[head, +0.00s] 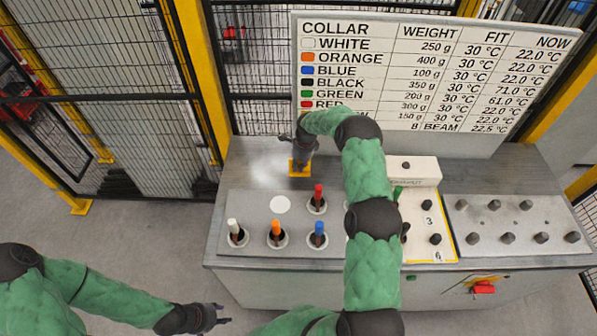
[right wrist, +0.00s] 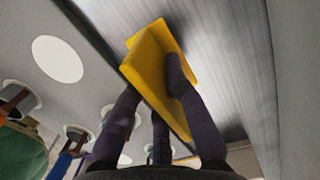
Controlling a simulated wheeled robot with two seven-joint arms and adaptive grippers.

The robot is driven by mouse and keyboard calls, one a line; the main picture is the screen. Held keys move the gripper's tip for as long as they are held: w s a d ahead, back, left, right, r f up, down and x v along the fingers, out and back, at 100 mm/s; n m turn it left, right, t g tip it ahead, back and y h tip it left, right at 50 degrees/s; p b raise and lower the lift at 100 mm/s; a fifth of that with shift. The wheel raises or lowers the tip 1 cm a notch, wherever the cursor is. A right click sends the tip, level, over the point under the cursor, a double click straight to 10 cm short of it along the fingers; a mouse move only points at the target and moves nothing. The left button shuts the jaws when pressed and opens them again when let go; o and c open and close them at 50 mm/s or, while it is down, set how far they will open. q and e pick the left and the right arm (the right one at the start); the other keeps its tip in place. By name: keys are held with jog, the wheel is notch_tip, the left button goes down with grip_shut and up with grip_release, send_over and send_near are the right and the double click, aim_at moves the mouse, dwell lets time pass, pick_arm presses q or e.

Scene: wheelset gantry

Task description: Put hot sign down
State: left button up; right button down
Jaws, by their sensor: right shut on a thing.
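The hot sign is a yellow folded piece (head: 299,169) at the back of the grey bench, left of centre. My right gripper (head: 302,151) reaches over the bench from the front and is shut on it. In the right wrist view the fingers close on the yellow sign (right wrist: 157,65) above the brushed metal strip. I cannot tell whether the sign touches the bench. Its lettering is not visible. My left gripper (head: 220,314) is in front of the bench at lower left, empty, with its fingers apart.
Collars with white (head: 234,228), orange (head: 276,229), blue (head: 319,229) and red (head: 318,194) tops stand in the bench plate, beside a blank white disc (head: 280,204). A temperature board (head: 430,75) stands behind. A white-yellow fixture (head: 440,222) and several grey pegs (head: 508,238) are at right.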

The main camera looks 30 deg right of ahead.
jog(key=shift+f, duration=1.85)
jog(key=shift+f, duration=0.1)
jog(key=c, duration=1.3)
grip_release()
jog(key=r, duration=0.4)
jog(key=d+r, duration=0.1)
jog(key=r, duration=0.3)
jog(key=s+r, duration=0.1)
jog(key=r, duration=0.3)
jog(key=shift+d, duration=0.3)
